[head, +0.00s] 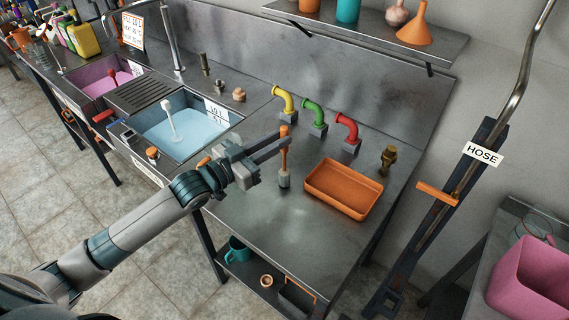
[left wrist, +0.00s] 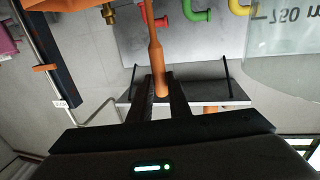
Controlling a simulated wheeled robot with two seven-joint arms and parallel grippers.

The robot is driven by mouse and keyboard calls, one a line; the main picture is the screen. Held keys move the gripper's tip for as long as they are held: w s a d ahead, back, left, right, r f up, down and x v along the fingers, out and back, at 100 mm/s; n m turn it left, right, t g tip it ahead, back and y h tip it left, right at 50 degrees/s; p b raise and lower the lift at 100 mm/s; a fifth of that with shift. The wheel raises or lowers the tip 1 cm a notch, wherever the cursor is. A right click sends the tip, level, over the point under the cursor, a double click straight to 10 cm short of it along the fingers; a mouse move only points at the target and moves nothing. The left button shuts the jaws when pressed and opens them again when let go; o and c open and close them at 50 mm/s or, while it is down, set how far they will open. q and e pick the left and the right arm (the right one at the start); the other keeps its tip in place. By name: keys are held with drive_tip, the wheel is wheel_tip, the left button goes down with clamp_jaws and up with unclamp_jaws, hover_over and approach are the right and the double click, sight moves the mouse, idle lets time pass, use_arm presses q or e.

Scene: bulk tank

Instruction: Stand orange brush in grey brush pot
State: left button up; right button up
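The orange brush (head: 284,160) stands upright over the steel counter, left of the orange tray. My left gripper (head: 284,144) reaches in from the left and is shut on the upper part of its handle. In the left wrist view the orange handle (left wrist: 155,45) runs between the two dark fingers (left wrist: 160,88), its end near them. A short grey piece (head: 284,181) is at the brush's lower end, at the counter; I cannot tell whether it is the brush head or the grey brush pot. My right gripper is not in view.
The orange tray (head: 333,203) lies right of the brush. Yellow (head: 286,100), green (head: 314,114) and red (head: 347,129) pipes and a brass fitting (head: 388,158) stand behind. A sink of blue water (head: 190,138) lies left. The counter's front is clear.

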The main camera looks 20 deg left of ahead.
use_arm(q)
clamp_jaws()
drive_tip(key=shift+r, duration=0.1)
drive_tip(key=s+d+r, duration=0.7)
drive_tip(key=s+r, duration=0.2)
drive_tip(key=r, duration=0.2)
drive_tip(key=shift+d, duration=0.15)
drive_tip(key=shift+f, duration=0.15)
idle(0.4)
